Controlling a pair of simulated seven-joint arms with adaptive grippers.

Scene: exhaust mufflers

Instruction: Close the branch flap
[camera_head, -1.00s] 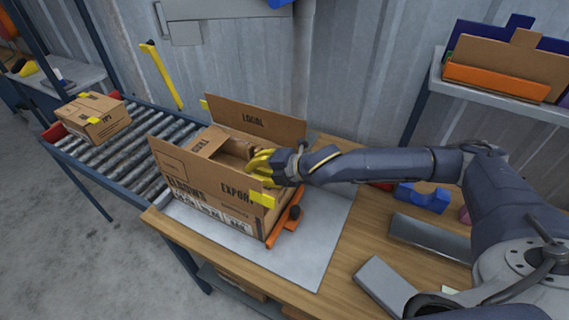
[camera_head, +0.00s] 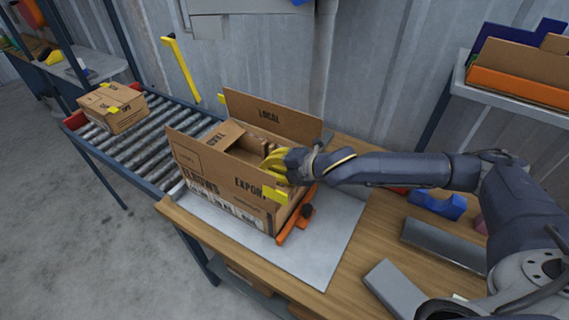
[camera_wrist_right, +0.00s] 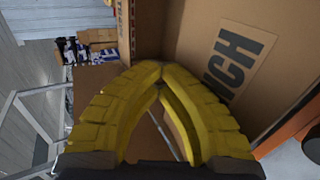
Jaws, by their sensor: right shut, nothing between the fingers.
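An open cardboard box (camera_head: 215,188) stands on a grey mat on the bench in the head view. My left gripper is not visible.
An orange bar (camera_head: 296,216) lies along the box's right side. A roller conveyor (camera_head: 140,148) at left carries a smaller closed box (camera_head: 112,107). Grey metal pieces (camera_head: 445,243) and a blue part (camera_head: 437,205) lie on the bench at right. The mat's front right (camera_head: 310,260) is clear.

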